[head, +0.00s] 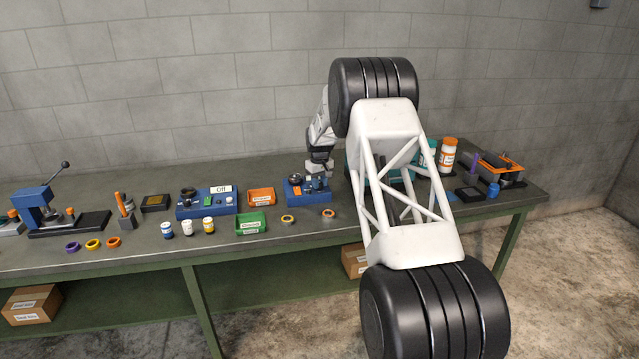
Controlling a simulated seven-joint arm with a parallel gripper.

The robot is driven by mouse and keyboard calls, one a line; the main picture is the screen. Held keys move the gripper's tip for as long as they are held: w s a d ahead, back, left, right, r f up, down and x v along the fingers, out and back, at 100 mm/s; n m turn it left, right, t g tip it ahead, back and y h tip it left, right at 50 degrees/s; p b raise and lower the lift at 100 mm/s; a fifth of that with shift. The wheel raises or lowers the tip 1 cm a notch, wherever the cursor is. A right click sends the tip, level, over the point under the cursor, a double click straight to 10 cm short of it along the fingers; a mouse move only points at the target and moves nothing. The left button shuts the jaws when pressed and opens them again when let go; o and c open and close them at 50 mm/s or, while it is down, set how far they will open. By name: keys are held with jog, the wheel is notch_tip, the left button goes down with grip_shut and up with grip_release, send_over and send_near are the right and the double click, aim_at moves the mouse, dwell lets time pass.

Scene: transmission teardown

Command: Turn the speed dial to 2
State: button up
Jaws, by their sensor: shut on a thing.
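My gripper (318,172) points down just over a small blue unit (306,197) at the middle of the bench. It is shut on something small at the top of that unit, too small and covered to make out. Dark round parts show on the unit around the fingers. A longer blue box (212,213) stands to the left, with a white sign reading "Off" (221,189). It carries a dark round part (188,192), a green part (209,202) and a small pale knob (229,200). I cannot tell for sure which part is the speed dial, nor read its setting.
An orange bin (261,198) and a green bin (251,225) stand between the two blue units. A blue press (37,205) stands far left. My arm hides part of the bench's right side.

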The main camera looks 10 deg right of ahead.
jog(key=shift+r+n, duration=0.1)
jog(key=shift+n, duration=1.1)
jog(key=o, duration=0.9)
jog(key=shift+o, duration=0.2)
jog(key=shift+r, duration=3.85)
